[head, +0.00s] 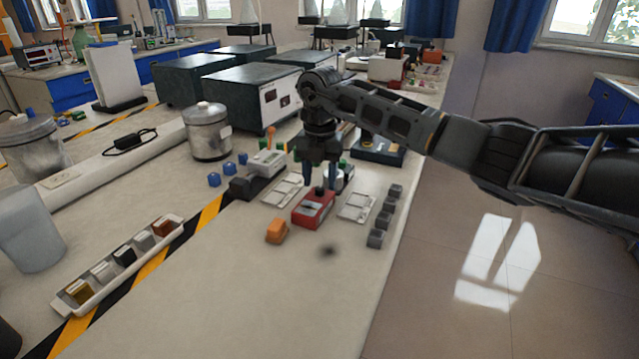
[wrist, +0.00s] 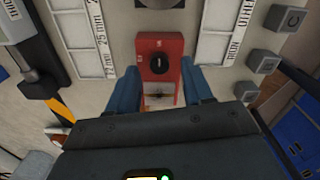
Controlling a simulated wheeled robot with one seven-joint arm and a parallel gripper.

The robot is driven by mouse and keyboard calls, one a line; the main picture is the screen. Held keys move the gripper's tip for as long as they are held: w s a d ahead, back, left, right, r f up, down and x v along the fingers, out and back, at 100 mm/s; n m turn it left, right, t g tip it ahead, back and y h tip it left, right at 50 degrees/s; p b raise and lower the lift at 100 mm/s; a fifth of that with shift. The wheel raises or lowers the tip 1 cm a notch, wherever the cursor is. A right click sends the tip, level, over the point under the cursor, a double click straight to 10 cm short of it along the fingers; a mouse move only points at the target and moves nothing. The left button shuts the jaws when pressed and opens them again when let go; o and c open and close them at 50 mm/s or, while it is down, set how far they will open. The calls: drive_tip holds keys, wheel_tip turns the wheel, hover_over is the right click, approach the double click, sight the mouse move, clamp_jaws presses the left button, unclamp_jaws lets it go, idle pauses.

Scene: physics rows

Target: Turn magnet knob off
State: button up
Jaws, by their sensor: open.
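The red magnet base (head: 314,209) stands on the pale bench top, below my gripper in the head view. In the wrist view the red magnet base (wrist: 172,43) shows a round black knob (wrist: 159,64) with a light mark on its face. My gripper (head: 320,181) points down over the base. In the wrist view the two blue fingers of my gripper (wrist: 163,78) are spread apart, one on each side of the base's lower part. The knob lies just ahead of the fingertips, between their lines. Nothing is held. I cannot tell whether the fingers touch the base.
Pale labelled trays (head: 357,207) lie on both sides of the base. Several grey cubes (head: 384,220) line the bench's right edge. An orange block (head: 277,231) sits at front left. A metal pot (head: 207,131) stands farther left. The bench front is mostly clear.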

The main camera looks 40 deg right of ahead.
drive_tip(key=shift+f, duration=0.95)
drive_tip(key=shift+c, duration=0.2)
clamp_jaws()
